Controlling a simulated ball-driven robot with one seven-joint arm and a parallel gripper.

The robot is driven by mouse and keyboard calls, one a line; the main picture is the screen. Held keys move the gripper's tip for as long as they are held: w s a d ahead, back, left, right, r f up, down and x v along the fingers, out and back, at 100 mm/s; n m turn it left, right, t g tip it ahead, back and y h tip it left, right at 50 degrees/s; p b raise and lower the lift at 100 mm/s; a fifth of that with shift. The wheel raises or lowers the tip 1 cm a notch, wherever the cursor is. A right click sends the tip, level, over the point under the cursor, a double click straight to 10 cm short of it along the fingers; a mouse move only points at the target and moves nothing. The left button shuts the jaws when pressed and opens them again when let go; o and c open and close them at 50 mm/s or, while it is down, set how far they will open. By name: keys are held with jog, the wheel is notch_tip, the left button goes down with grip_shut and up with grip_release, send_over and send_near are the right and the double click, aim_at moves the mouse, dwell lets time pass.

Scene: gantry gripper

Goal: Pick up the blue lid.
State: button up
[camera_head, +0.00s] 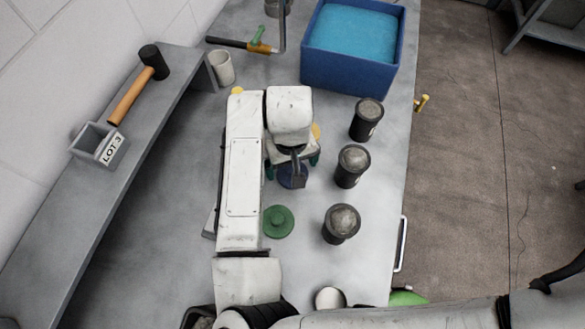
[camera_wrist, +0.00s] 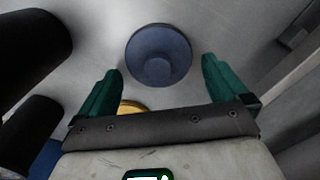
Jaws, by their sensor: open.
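The blue lid (camera_head: 290,183) is a dark blue disc with a round knob, lying on the grey table. In the head view my gripper partly covers it. In the wrist view the lid (camera_wrist: 158,42) shows whole, just beyond and between my fingertips. My gripper (camera_wrist: 160,72) is open and empty, with green fingers apart on either side of the lid's line. In the head view my gripper (camera_head: 292,166) hangs over the lid; its height above the lid is hard to tell.
A green lid (camera_head: 278,221) lies nearer. A yellow lid (camera_wrist: 130,107) is partly hidden by my gripper. Black canisters (camera_head: 352,166) stand in a row at the right. A blue bin (camera_head: 345,75) with blue contents stands at the back. A raised shelf (camera_head: 125,150) runs along the left.

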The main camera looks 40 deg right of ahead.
jog(key=shift+f, duration=0.4)
jog(key=shift+c, duration=0.2)
jog(key=c, duration=0.9)
jog(key=shift+o, duration=0.2)
jog(key=shift+r, duration=0.1)
